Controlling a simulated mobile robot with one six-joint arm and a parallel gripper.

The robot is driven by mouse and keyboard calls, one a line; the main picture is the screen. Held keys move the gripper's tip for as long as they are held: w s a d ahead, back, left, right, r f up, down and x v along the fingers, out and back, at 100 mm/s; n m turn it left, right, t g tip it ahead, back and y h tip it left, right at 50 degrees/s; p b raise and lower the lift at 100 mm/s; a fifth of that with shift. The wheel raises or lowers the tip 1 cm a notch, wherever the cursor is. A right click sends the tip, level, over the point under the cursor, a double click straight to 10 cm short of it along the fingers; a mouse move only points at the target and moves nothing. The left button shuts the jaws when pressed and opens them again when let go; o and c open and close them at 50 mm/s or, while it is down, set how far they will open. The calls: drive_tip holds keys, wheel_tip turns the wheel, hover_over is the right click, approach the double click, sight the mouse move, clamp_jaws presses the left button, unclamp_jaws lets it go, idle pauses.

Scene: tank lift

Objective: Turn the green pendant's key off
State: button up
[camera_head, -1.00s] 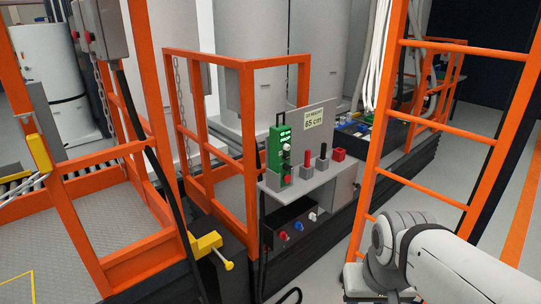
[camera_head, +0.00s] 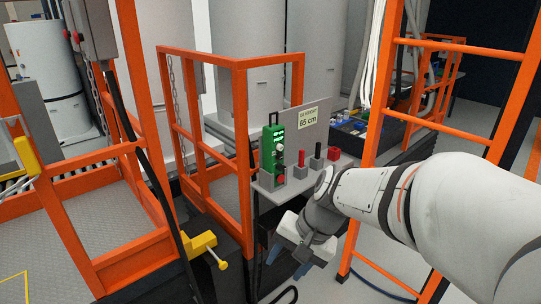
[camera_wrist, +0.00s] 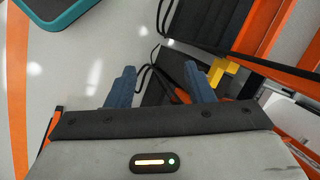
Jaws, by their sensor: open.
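The green pendant (camera_head: 273,151) stands upright in a grey holder on the grey shelf of the console, in the head view. It has a white round knob and darker controls on its face; its key is too small to make out. My gripper (camera_head: 289,262) is below and in front of the shelf, apart from the pendant. In the wrist view its two blue fingers (camera_wrist: 161,85) are spread and nothing is between them. The pendant does not show in the wrist view.
Red and black handles (camera_head: 302,160) stand beside the pendant, with a red block (camera_head: 334,153) further right. A "65 cm" sign (camera_head: 307,117) stands behind. Orange railings (camera_head: 241,150) rise at left, an orange ladder (camera_head: 450,120) at right. A yellow latch (camera_head: 203,244) sticks out low at left.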

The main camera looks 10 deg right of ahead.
drive_tip(key=w+a+m+t+y+p, duration=0.1)
drive_tip(key=w+a+m+y, duration=0.15)
drive_tip(key=w, duration=0.35)
drive_tip(key=w+a+m+y, duration=0.1)
drive_tip(key=w+m+y, duration=0.25)
drive_tip(key=w, duration=0.35)
drive_tip(key=m+t+p, duration=0.2)
drive_tip(key=m+t, duration=1)
drive_tip(key=m, duration=0.6)
approach(284, 168)
drive_tip(key=x, duration=0.2)
drive_tip(key=p+x, duration=0.1)
drive_tip(key=x, duration=0.6)
drive_tip(key=shift+w+a+p, duration=0.1)
drive_tip(key=shift+p, duration=0.25)
drive_tip(key=shift+c, duration=0.6)
